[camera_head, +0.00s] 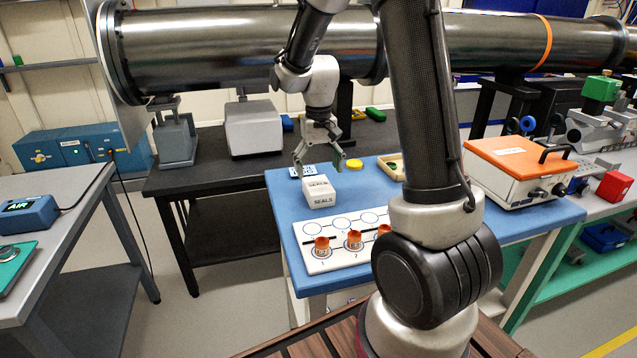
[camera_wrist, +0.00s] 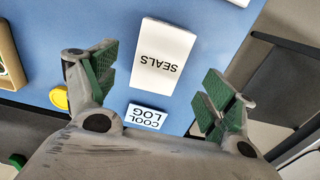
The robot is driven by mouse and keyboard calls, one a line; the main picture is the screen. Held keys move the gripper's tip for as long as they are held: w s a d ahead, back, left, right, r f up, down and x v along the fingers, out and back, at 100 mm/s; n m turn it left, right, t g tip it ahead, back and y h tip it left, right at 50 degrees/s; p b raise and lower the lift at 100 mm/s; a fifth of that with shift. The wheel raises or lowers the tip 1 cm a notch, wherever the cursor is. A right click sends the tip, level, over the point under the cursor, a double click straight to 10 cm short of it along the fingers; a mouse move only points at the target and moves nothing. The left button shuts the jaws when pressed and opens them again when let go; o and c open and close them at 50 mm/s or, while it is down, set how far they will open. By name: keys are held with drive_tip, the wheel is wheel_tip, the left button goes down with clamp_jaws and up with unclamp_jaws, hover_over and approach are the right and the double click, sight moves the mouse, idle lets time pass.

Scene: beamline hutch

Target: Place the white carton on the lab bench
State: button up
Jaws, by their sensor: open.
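The white carton (camera_head: 319,192), marked SEALS, stands on the blue-topped bench (camera_head: 284,211) near its back left edge. In the wrist view the carton (camera_wrist: 164,57) lies ahead of the fingers and between their lines. My gripper (camera_head: 320,161) is above and just behind the carton in the head view. In the wrist view my gripper (camera_wrist: 154,94) has its green-padded fingers spread wide with nothing between them. I cannot tell the exact height gap to the carton. Which surface is the lab bench is not labelled.
A white rack board (camera_head: 300,232) with orange-topped vials sits in front of the carton. A COOL LOG card (camera_wrist: 146,116) and yellow disc (camera_wrist: 59,97) lie close to my fingers. An orange-lidded case (camera_head: 520,158) stands right. A grey table (camera_head: 75,206) at left has free room.

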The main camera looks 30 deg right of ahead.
sight(319, 185)
drive_tip(key=s+r+n+t, duration=0.1)
drive_tip(key=s+r+t, duration=0.1)
drive_tip(key=s+r, duration=1)
drive_tip(key=s+r+n+t, duration=0.1)
drive_tip(key=s+r+t, duration=0.1)
drive_tip(key=s, duration=1)
drive_tip(key=shift+s+d+r, duration=0.2)
drive_tip(key=shift+s+r, duration=0.2)
drive_tip(key=shift+r, duration=0.35)
